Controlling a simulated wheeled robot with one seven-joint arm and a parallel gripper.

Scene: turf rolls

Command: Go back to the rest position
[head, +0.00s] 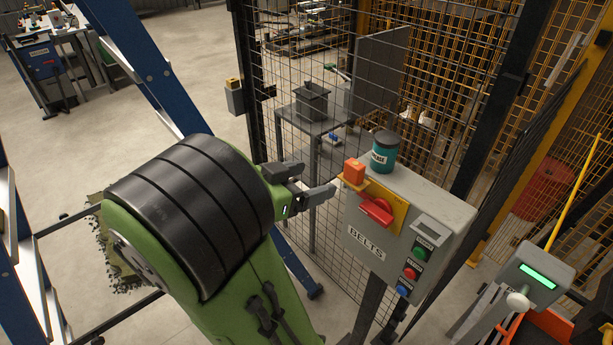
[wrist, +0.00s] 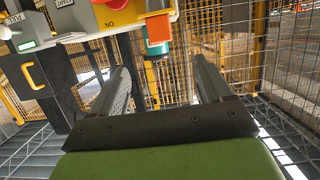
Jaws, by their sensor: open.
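My gripper (head: 312,180) is open, with nothing between its fingers. In the head view it stands just left of the grey BELTS control box (head: 367,252). The box has a yellow plate with a red rotary handle (head: 377,211) and an orange block (head: 354,171) at the plate's upper left. In the wrist view the two fingers (wrist: 163,85) are spread apart. The orange block (wrist: 158,28) and part of the yellow plate (wrist: 110,15) show beyond them. I cannot tell how near the fingertips are to the box.
A teal jar with a dark lid (head: 384,152) stands on the box. Below the handle are green (head: 419,253), red (head: 410,273) and blue buttons. Wire mesh fencing (head: 300,60) rises behind. A blue ladder frame (head: 140,60) is at the left. A post with a green display (head: 537,275) is at the right.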

